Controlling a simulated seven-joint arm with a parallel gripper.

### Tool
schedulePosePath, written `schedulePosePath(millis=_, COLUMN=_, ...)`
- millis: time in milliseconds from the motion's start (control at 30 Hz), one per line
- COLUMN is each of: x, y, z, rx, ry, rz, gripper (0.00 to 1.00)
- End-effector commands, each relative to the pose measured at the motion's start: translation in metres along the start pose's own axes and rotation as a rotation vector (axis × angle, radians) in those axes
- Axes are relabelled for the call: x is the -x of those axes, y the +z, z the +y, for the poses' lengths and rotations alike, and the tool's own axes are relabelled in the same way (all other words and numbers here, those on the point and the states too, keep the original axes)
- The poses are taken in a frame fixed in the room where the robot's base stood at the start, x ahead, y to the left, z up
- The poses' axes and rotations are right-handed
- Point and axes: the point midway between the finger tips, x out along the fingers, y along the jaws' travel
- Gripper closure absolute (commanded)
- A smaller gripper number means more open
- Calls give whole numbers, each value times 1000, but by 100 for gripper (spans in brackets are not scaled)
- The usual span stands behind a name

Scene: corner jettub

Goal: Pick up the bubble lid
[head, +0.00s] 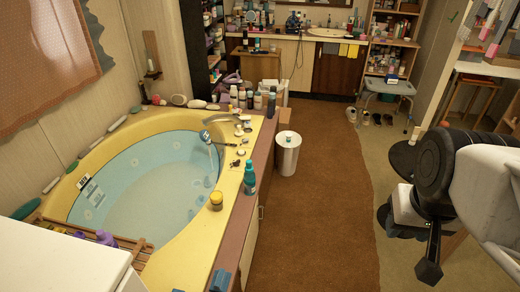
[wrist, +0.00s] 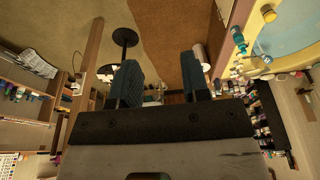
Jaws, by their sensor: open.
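I cannot tell for sure which thing is the bubble lid. A yellow-topped jar (head: 216,201) and a teal bottle (head: 250,179) stand on the front ledge of the yellow bathtub (head: 195,255). Small dark and pale items (head: 238,163) lie on the ledge near the tap. My gripper (head: 408,244) is at the right of the head view, away from the tub, over the floor. In the wrist view its two dark fingers are apart, with nothing between them (wrist: 160,78). The tub edge shows at the upper right there.
Several bottles (head: 257,100) crowd the tub's far corner. A white bin (head: 288,153) stands beside the tub. A stool (head: 388,88) and shoes are at the back. The brown carpet (head: 310,220) between tub and gripper is clear. A white surface (head: 70,265) fills the lower left.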

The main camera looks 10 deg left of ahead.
Motion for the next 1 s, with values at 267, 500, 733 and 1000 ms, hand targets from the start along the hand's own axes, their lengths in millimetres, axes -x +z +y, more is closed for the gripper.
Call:
schedulePosePath(millis=267, x=0, y=0, z=0, rx=0, ry=0, rz=0, gripper=37)
schedulePosePath(millis=500, x=0, y=-1, z=0, rx=1, ry=0, rz=0, gripper=37)
schedulePosePath(millis=733, x=2, y=-14, z=-3, rx=14, ry=-2, rz=-4, gripper=37)
schedulePosePath(millis=1000, x=3, y=-62, z=-13, rx=61, ry=-8, rz=-20, gripper=37)
